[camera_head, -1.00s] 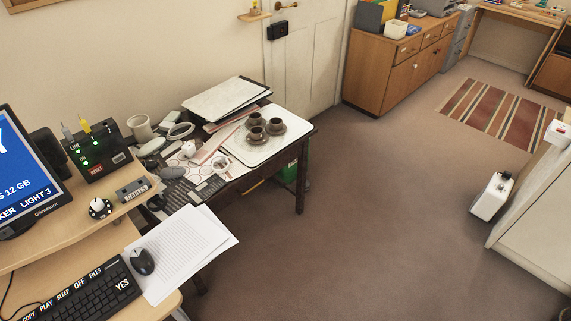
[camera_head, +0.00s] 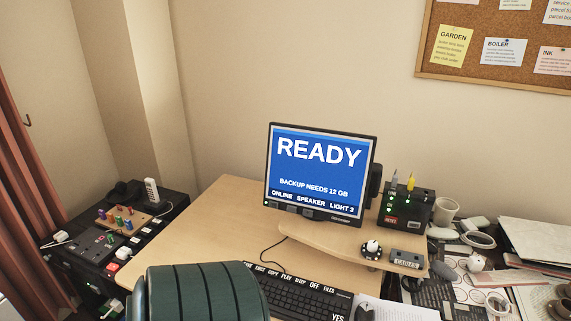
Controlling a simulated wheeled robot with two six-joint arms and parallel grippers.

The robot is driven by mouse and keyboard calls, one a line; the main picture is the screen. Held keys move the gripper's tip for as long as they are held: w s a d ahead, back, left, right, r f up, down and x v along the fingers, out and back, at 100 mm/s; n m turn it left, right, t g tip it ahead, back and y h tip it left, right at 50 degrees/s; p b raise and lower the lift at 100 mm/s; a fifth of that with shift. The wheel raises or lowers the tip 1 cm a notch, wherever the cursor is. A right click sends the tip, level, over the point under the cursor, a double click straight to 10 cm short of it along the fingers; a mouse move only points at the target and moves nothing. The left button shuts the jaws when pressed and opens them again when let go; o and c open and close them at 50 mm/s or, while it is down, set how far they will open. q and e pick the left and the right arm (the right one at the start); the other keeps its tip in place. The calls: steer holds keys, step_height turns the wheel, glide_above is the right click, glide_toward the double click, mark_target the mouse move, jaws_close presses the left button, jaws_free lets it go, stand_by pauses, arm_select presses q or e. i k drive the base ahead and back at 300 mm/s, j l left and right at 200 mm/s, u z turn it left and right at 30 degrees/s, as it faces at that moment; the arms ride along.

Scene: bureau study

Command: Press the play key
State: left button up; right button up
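The black keyboard (camera_head: 300,297) lies on the wooden desk at the bottom middle, below the monitor. Its top row carries white labels, and the play key (camera_head: 286,276) sits between the copy and sleep labels. The monitor (camera_head: 318,165) shows READY, with BACKUP NEEDS 12 GB and ONLINE SPEAKER LIGHT 3 below it. Neither gripper's fingers show in this view.
A mouse (camera_head: 365,310) lies right of the keyboard. A raised shelf (camera_head: 340,250) carries a round white-topped knob (camera_head: 371,248) and a small grey box (camera_head: 407,258). A black switch box (camera_head: 407,208) stands behind. The desk left of the monitor is clear.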

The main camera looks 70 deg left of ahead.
mark_target(287, 278)
steer(key=u, duration=2.05)
